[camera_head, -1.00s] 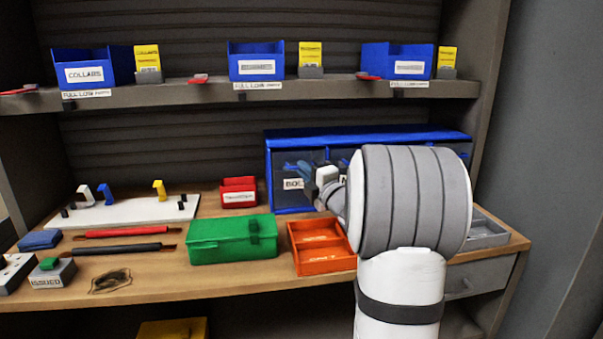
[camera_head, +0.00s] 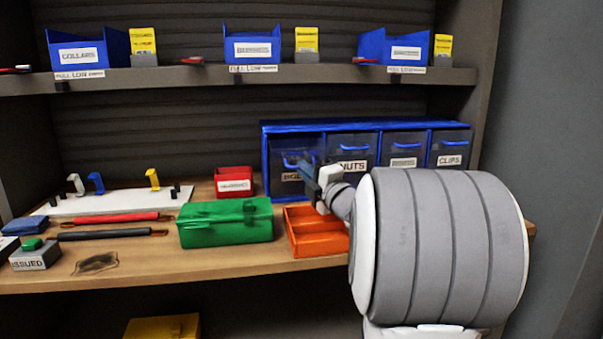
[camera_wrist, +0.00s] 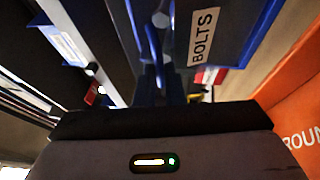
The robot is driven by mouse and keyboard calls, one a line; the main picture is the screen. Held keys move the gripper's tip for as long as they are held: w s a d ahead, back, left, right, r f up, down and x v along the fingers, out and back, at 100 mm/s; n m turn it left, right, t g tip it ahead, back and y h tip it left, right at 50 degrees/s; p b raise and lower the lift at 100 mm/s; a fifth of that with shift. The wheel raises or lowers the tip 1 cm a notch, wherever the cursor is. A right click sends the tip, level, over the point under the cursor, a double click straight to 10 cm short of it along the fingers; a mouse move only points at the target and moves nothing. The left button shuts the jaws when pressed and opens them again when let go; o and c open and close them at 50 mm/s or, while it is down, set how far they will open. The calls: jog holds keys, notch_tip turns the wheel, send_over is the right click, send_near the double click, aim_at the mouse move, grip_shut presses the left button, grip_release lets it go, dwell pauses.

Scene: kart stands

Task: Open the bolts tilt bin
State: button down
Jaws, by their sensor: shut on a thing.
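The blue tilt-bin unit (camera_head: 318,126) stands at the back right of the bench. Its leftmost bin, the bolts bin (camera_head: 280,184), has a dark clear front, a blue handle and a label partly covered by my gripper. My gripper (camera_head: 308,171) reaches in from the right and is shut at the bolts bin's handle. In the wrist view my fingers (camera_wrist: 160,86) close around the blue handle (camera_wrist: 152,40), beside the BOLTS label (camera_wrist: 203,37). The bolts label sits somewhat lower than its neighbours' labels; I cannot tell how far the front is tilted.
Nuts (camera_head: 347,152) and clips (camera_head: 451,148) bins are beside it, fronts upright. An orange tray (camera_head: 318,243) lies below my gripper, with a green case (camera_head: 226,226) and a red bin (camera_head: 234,183) to its left. A shelf (camera_head: 200,78) runs above.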

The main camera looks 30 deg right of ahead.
jog(key=c, duration=1.5)
grip_release()
jog(key=shift+w+f, duration=0.25)
jog(key=shift+f, duration=0.4)
jog(key=shift+d+r, duration=0.1)
jog(key=shift+r, duration=0.05)
jog(key=shift+p+v, duration=0.35)
jog(key=shift+v, duration=3.4)
jog(key=shift+c, duration=0.4)
